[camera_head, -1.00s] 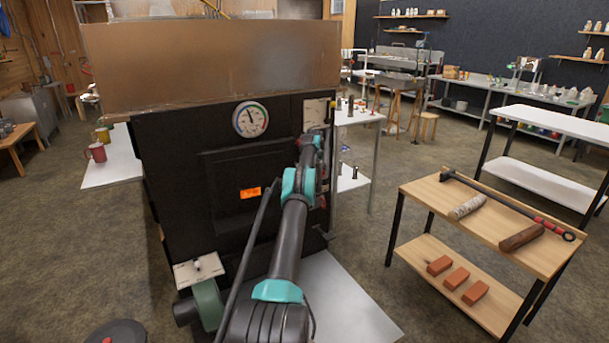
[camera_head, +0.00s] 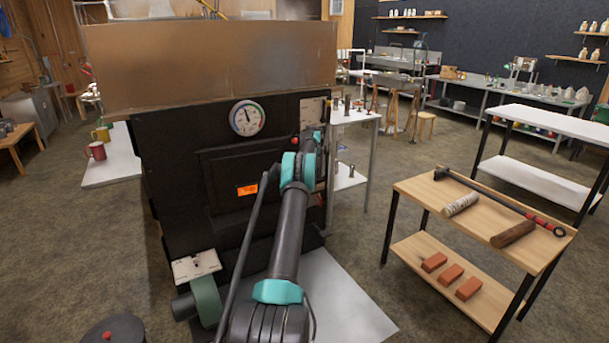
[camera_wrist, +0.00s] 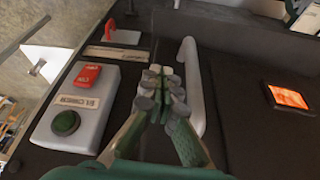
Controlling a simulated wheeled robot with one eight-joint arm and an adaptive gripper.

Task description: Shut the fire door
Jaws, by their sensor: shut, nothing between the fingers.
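In the head view my arm hides the gripper and handle.
A grey control box (camera_wrist: 75,105) with a red switch and green button is left of my gripper in the wrist view. A round gauge (camera_head: 247,117) sits above the door. A wooden cart (camera_head: 420,188) with logs, a poker and bricks stands at right.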

